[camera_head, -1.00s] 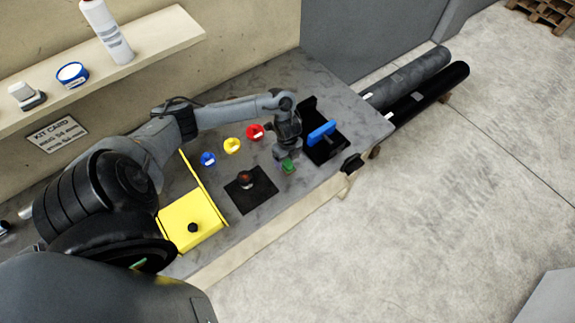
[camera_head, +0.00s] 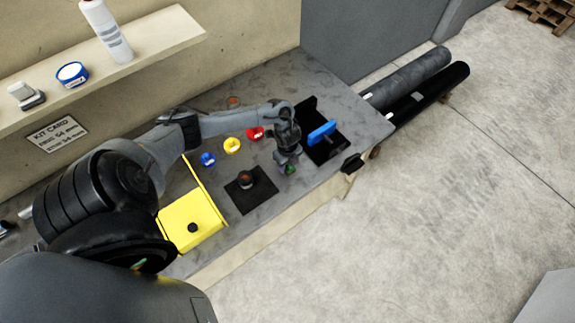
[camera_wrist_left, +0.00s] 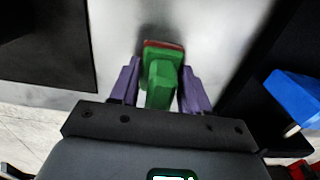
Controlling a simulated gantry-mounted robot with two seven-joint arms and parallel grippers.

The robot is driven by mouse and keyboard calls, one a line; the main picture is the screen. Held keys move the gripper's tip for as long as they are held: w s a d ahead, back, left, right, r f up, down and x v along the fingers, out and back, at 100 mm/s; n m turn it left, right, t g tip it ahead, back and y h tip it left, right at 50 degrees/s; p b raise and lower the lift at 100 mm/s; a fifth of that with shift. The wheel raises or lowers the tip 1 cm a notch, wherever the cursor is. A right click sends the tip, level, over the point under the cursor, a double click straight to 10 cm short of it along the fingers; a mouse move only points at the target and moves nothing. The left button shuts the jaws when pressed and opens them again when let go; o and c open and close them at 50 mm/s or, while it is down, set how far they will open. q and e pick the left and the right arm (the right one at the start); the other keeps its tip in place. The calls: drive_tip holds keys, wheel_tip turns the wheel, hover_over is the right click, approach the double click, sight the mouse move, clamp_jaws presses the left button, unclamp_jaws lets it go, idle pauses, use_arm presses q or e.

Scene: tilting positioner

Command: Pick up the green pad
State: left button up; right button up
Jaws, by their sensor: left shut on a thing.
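The green pad (camera_wrist_left: 160,82) sits between the two purple fingers of my left gripper (camera_wrist_left: 158,88) in the left wrist view. It has a green body with a reddish edge at its far end. My left gripper is shut on it. In the head view my left gripper (camera_head: 288,163) points down over the bench, and only a small part of the green pad (camera_head: 291,169) shows. I cannot tell whether the pad touches the bench. My right gripper is not in view.
A black fixture with a blue handle (camera_head: 322,132) stands close to the right of the gripper. A black mat (camera_head: 262,195) with a round knob (camera_head: 246,178) lies to the left.

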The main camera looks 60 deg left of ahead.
use_arm(q)
drive_tip(key=shift+r, duration=0.15)
drive_tip(key=shift+c, duration=0.2)
drive_tip(key=shift+r, duration=0.45)
drive_tip(key=r, duration=0.1)
drive_tip(key=d+r, duration=0.1)
drive_tip(key=r, duration=0.1)
drive_tip(key=shift+s+r, duration=0.1)
drive_tip(key=shift+r, duration=0.2)
drive_tip(key=s+d+r+p, duration=0.3)
drive_tip(key=d+r, duration=0.3)
drive_tip(key=d, duration=0.4)
drive_tip(key=shift+s+r+p, duration=0.15)
drive_tip(key=shift+s+p, duration=0.05)
drive_tip(key=shift+p, duration=0.1)
drive_tip(key=shift+d, duration=0.1)
drive_tip(key=o, duration=0.4)
drive_tip(key=shift+c, duration=1.1)
